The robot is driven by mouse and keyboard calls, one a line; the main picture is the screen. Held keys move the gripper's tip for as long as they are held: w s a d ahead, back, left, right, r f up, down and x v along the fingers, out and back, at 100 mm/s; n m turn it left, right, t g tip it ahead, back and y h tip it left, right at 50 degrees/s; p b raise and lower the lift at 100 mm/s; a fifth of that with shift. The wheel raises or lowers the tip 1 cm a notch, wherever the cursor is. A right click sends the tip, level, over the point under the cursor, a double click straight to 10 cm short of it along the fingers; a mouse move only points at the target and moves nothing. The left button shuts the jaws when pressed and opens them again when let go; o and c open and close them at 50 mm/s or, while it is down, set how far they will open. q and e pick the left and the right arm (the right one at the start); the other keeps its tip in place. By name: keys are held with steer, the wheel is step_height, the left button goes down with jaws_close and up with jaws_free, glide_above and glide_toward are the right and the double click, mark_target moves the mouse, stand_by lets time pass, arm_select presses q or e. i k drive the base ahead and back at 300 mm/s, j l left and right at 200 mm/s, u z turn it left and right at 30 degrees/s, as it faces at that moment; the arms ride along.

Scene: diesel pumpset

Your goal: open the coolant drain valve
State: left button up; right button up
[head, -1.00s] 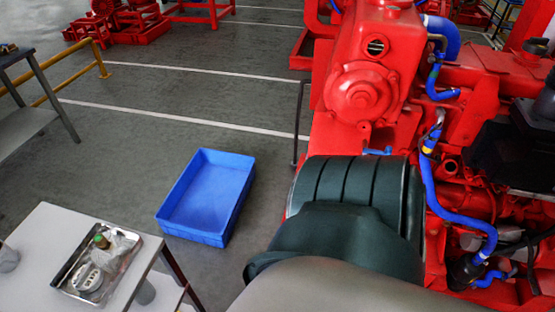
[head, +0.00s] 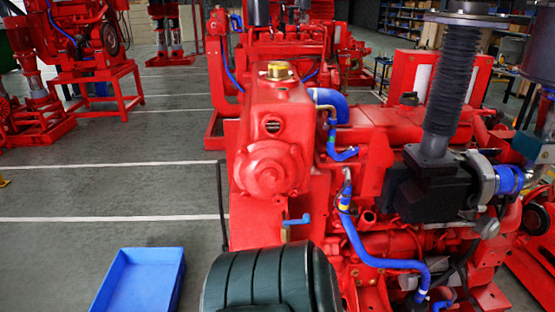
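The red diesel pumpset (head: 275,130) stands in the middle of the head view. A small blue lever handle (head: 297,220), which looks like the coolant drain valve, sits low on its front below the round red cover (head: 268,168). The lever lies roughly level, pointing right, above a short brass-coloured part (head: 285,234). I cannot tell the valve's inner state. A brass cap (head: 278,71) tops the red tank. Neither of my grippers shows. A dark ribbed part, apparently my own arm, fills the bottom middle just below the valve.
A blue open tray (head: 138,280) lies on the grey floor at lower left. Blue hoses (head: 362,245) run along the engine's right side. A black bellows pipe (head: 455,80) rises at right. More red pumpsets stand behind.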

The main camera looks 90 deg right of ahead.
mark_target(306, 220)
steer(key=i+j, duration=0.1)
steer(key=i, duration=0.3)
steer(key=z, duration=3.25)
